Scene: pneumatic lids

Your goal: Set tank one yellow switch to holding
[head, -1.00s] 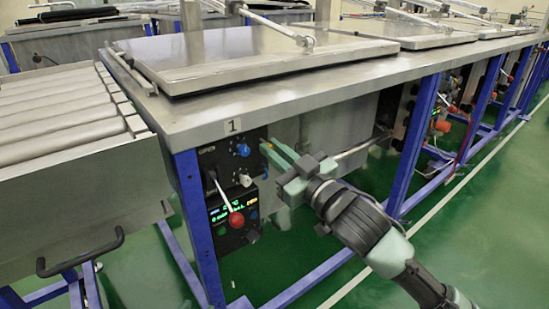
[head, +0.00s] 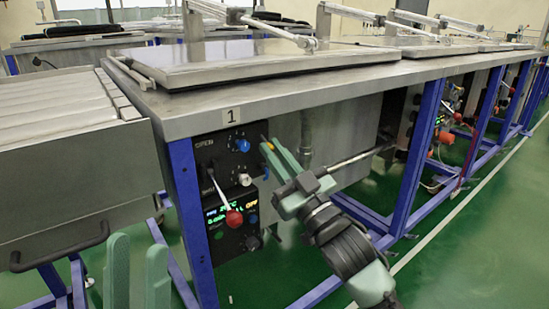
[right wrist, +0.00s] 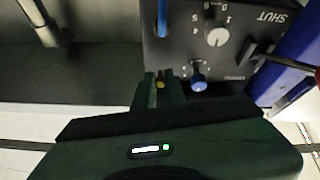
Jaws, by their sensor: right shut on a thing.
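The black control panel of tank one (head: 207,178), below the "1" label, carries a yellow switch (head: 270,147) at its upper right edge. My right gripper (head: 268,150) has its fingertips at the panel, closed around this switch. In the right wrist view the yellow switch (right wrist: 160,84) shows between the two fingers of my right gripper (right wrist: 159,88); its exact setting is hard to read. My left gripper (head: 137,270) is at the bottom left, fingers up and apart, empty, away from the panel.
Next to the switch are a blue knob (head: 242,145) and a white knob (head: 245,179). A lever with a red ball (head: 234,218) sticks out of the panel. A blue table leg (head: 190,215) stands left of it. A roller conveyor (head: 60,150) is at the left.

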